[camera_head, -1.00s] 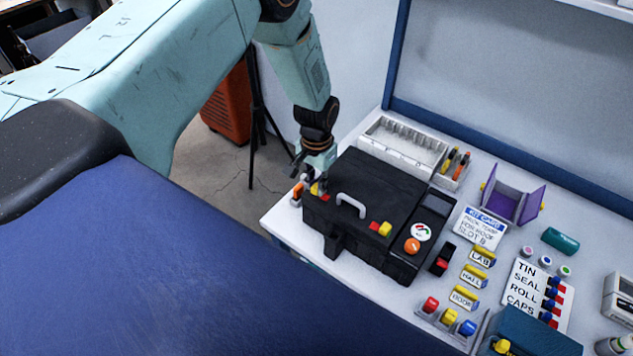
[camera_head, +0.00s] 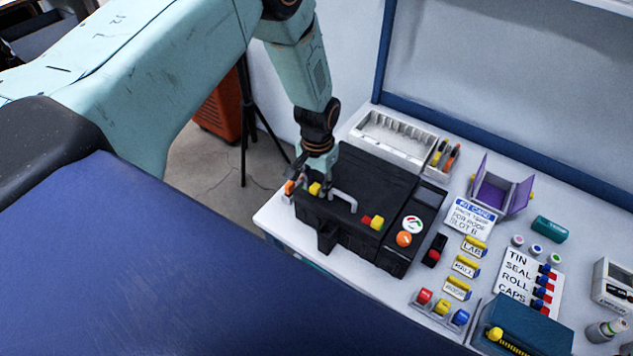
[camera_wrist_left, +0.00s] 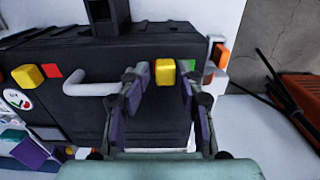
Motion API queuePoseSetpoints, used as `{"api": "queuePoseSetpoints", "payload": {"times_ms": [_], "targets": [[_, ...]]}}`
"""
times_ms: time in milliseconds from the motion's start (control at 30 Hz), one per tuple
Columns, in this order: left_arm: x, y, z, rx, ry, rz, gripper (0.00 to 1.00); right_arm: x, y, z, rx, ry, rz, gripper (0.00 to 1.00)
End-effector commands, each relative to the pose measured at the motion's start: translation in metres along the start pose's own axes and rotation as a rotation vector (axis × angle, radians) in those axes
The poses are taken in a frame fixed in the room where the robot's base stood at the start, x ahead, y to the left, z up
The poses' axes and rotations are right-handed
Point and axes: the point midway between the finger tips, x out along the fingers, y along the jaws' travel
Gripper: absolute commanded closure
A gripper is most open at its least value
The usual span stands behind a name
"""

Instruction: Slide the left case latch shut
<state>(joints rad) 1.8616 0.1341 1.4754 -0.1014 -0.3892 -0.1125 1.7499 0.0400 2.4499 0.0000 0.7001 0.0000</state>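The black case (camera_head: 350,190) lies closed on the white table, with a grey handle (camera_head: 343,200) on its lid. The left latch has a yellow knob (camera_head: 314,188). In the left wrist view this knob (camera_wrist_left: 165,72) stands between my fingers, with a green patch (camera_wrist_left: 189,75) showing beside it. My left gripper (camera_head: 315,182) is open and straddles the knob; small gaps seem to show, and contact is unclear. The right latch (camera_head: 376,222) has a yellow knob with a red patch beside it. My right gripper is not in view.
The handle is close beside my left gripper, and an orange item (camera_head: 289,187) stands on its other side. A white slotted tray (camera_head: 392,140) is behind the case. Cards, a purple box (camera_head: 497,187) and colored caps crowd the table to the right.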

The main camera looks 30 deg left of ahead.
Motion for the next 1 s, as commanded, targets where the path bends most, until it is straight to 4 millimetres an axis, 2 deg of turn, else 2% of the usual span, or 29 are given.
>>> {"api": "queuePoseSetpoints", "payload": {"times_ms": [633,767,1000], "targets": [[-0.004,-0.001,-0.003,0.0,0.007,-0.001,0.57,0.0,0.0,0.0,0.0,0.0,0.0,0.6],[-0.018,0.0,-0.003,0.001,0.007,-0.001,0.57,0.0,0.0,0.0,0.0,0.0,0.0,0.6],[-0.055,0.0,-0.002,0.001,0.005,-0.001,0.57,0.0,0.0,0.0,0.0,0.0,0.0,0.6]]}}
